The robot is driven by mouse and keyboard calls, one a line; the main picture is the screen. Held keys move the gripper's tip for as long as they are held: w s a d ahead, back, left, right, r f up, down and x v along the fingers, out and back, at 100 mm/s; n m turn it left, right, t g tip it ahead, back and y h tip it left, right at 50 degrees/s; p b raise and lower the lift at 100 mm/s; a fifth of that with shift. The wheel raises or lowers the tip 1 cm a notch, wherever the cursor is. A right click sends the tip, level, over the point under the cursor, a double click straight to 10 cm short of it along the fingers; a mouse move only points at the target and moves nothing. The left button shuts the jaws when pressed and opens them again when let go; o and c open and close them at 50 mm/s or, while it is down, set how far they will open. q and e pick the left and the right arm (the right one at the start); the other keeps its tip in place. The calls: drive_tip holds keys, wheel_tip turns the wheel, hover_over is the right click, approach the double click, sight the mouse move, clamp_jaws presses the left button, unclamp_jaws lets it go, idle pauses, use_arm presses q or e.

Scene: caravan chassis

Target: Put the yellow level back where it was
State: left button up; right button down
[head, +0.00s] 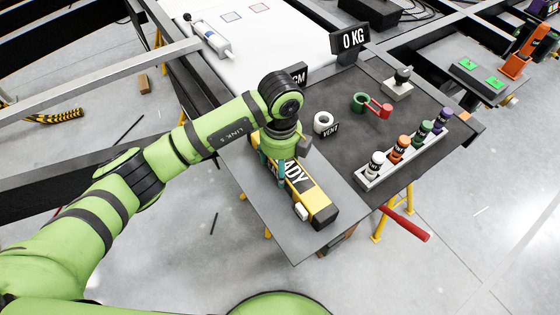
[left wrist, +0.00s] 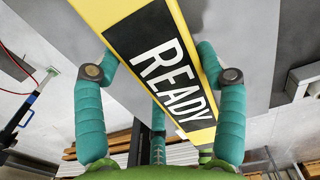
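The yellow level (head: 317,197) is a long yellow bar with black ends and a black label reading READY. It lies along the near edge of the dark table, pointing toward the lower right. My left gripper (head: 275,172) is over its far part, fingers pointing down. In the left wrist view, the level (left wrist: 188,62) runs slantwise between the teal fingers of my left gripper (left wrist: 155,55), one on each side. The fingertips are at or very near its edges; whether they press on it cannot be told. My right gripper is not in view.
The dark table (head: 345,95) also holds a white roll (head: 323,122), a green and red piece (head: 372,105), and a rack (head: 378,180) of coloured bottles. A 0 KG sign (head: 350,39) stands behind. A red bar (head: 405,224) sticks out at the near right.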

use_arm(q)
drive_tip(key=o, duration=0.3)
drive_tip(key=shift+r, duration=0.25)
wheel_tip(320, 180, up, 12)
drive_tip(key=shift+f+b, duration=0.1)
drive_tip(key=shift+b, duration=0.5)
